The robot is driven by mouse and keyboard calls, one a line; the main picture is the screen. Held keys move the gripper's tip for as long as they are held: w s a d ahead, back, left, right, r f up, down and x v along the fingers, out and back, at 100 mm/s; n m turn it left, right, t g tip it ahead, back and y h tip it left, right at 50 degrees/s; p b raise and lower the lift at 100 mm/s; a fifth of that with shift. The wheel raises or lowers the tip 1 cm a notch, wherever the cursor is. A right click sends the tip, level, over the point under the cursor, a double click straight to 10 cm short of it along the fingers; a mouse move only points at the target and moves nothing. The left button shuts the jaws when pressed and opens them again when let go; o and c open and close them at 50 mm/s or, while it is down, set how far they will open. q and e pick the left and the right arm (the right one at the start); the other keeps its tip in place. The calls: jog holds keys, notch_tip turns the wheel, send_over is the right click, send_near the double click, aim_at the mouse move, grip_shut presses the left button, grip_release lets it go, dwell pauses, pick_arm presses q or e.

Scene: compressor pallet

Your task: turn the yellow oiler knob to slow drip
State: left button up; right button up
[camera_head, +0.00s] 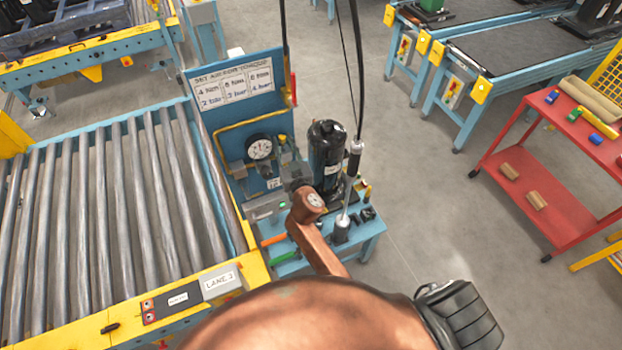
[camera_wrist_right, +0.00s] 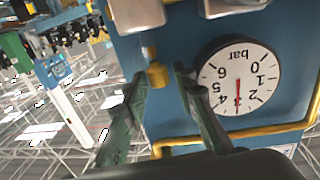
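The yellow oiler knob (camera_wrist_right: 157,75) shows in the right wrist view, below a grey metal housing (camera_wrist_right: 136,14) on the blue panel. My right gripper (camera_wrist_right: 161,76) has its two dark green fingers apart, one on each side of the knob. Gaps show between fingers and knob, and I see no clear contact. My left gripper is not in view.
A round pressure gauge (camera_wrist_right: 238,88) is right beside the fingers, with a yellow pipe (camera_wrist_right: 240,136) near it. A black cylinder (camera_head: 326,150) stands close to the right of the gripper. A roller conveyor (camera_head: 120,210) is on the left; a red cart (camera_head: 545,190) is on the right.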

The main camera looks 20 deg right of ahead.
jog(key=y+p, duration=0.1)
jog(key=n+y+p, duration=0.1)
jog(key=p, duration=0.1)
jog(key=shift+d+r+n+y, duration=0.25)
jog(key=shift+d+n+y, duration=0.1)
jog(key=shift+n+y, duration=0.05)
pick_arm(q)
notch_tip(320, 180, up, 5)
jog(key=p, duration=0.1)
pick_arm(e)
jog(key=shift+d+f+n+y, duration=0.2)
jog(key=shift+n+y, duration=0.4)
jog(key=shift+y, duration=0.2)
jog(key=s+d+b, duration=0.1)
jog(key=s, duration=0.7)
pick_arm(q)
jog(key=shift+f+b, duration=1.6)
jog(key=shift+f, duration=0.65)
pick_arm(e)
jog(key=s+d+f+n+g+h, duration=0.1)
jog(key=d+f+n, duration=0.2)
jog(key=f+n, duration=0.3)
jog(key=s+d+f+n+g+h, duration=0.1)
jog(key=f+n, duration=0.5)
jog(key=f, duration=0.8)
jog(key=s+d+f+n+g+h, duration=0.1)
jog(key=s+d+f+n+g, duration=0.2)
jog(key=f, duration=0.7)
jog(key=shift+d+n, duration=1.05)
jog(key=shift+n, duration=0.85)
